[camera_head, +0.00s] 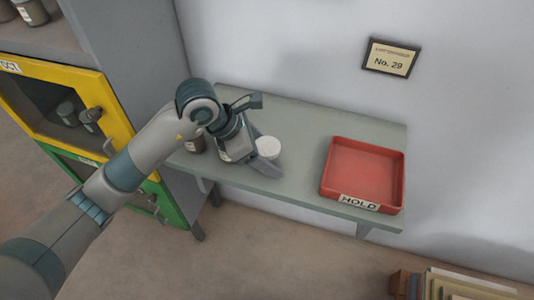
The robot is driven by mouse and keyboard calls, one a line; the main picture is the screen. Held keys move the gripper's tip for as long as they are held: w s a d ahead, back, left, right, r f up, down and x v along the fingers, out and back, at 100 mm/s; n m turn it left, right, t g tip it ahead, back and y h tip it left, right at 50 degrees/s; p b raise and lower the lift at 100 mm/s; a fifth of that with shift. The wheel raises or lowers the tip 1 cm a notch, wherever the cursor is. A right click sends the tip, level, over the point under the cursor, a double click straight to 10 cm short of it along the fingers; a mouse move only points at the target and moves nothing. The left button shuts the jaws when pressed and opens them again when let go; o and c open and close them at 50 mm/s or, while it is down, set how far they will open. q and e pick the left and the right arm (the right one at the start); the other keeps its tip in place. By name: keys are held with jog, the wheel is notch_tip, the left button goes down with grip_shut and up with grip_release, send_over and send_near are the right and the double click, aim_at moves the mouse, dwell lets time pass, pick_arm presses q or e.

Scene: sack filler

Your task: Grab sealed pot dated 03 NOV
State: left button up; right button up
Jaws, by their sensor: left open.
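A pot with a white lid (267,147) stands upright on the grey wall shelf (300,127). My left gripper (267,136) is open at this pot, with one finger above it in the picture and the other along its lower side. I cannot tell whether the fingers touch it. A darker pot (196,146) stands on the shelf's left end, partly hidden by my left arm. No date can be read on either pot. My right gripper is out of view.
A red tray marked HOLD (367,165) sits empty at the shelf's right end. A cabinet on the left has a yellow door (112,98) marked OCT, pots behind it, and a green door (177,214) below. A No. 29 sign (391,58) hangs on the wall.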

aim_at(270, 146)
pick_arm(q)
jog(key=shift+c, duration=0.6)
jog(key=c, duration=1)
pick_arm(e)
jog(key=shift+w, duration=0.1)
pick_arm(q)
jog(key=shift+r, duration=0.15)
